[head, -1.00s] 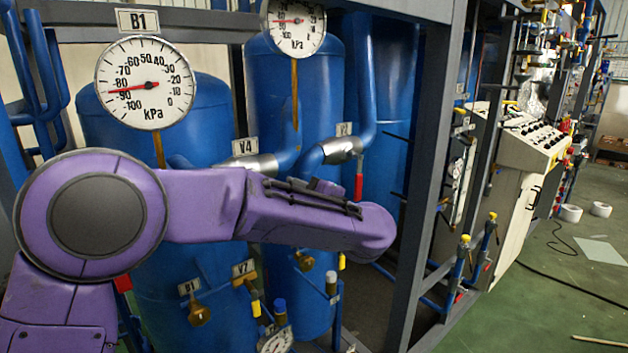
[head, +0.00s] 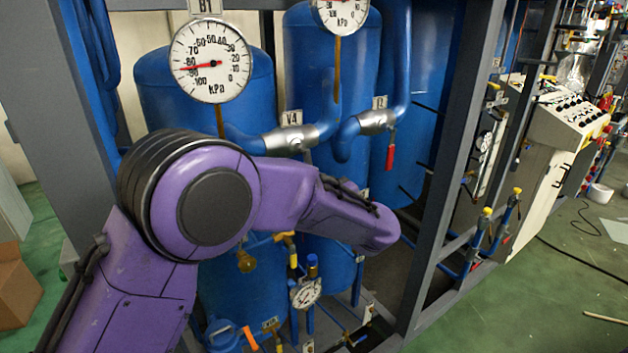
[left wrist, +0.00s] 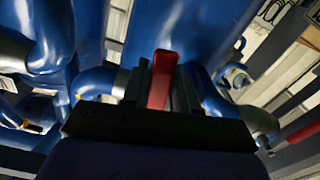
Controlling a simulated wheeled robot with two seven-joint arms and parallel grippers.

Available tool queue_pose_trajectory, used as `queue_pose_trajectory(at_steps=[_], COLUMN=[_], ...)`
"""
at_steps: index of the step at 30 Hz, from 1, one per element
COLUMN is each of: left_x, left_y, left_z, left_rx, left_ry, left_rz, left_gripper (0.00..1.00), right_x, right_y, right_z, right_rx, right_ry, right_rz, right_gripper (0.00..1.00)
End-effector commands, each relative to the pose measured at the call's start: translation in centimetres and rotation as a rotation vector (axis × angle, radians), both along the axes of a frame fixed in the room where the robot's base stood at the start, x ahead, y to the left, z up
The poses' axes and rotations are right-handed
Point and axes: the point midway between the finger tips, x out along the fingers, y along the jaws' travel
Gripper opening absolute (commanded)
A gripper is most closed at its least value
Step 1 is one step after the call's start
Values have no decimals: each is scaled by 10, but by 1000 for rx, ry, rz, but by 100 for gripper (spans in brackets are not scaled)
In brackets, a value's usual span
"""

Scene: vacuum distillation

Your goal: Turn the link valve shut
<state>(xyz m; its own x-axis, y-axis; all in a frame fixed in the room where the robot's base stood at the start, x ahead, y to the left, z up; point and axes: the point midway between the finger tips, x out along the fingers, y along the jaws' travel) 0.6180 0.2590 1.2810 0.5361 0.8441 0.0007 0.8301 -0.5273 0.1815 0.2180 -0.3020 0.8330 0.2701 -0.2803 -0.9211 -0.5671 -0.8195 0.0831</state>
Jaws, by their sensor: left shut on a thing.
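In the left wrist view, my left gripper (left wrist: 160,92) is shut on a red valve handle (left wrist: 163,64), whose end sticks up between the dark fingers. A blue pipe with a grey collar lies just behind the fingers. In the head view my purple left arm reaches across the blue tanks, and its gripper and the held handle are hidden behind the arm. The silver V4 fitting (head: 290,138) sits on the blue pipe above the arm. A second silver fitting (head: 377,122) to its right has a red handle (head: 391,150) hanging down. My right gripper is out of view.
Pressure gauge B1 (head: 210,61) stands over the left blue tank, and a second gauge (head: 342,12) is above the middle tank. A grey frame post (head: 455,170) rises right of the arm. Green floor is open at right.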

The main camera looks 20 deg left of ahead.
Motion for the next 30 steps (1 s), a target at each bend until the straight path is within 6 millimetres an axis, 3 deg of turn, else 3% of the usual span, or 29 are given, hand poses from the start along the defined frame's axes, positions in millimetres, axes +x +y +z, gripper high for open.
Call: queue_pose_trajectory(at_steps=[12, 28, 29, 30], left_x=[-13, -15, -15, -15], left_y=[8, 11, 11, 11], left_z=[-2, -3, -4, -3], left_rx=[93, 107, 107, 107], left_ry=[151, 175, 175, 175], left_rz=[3, 4, 4, 4], left_gripper=[0, 0, 31, 44], right_x=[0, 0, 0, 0], right_y=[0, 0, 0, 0], right_z=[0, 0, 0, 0], right_rx=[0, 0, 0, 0], right_ry=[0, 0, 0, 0], right_rz=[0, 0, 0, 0], right_gripper=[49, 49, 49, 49])
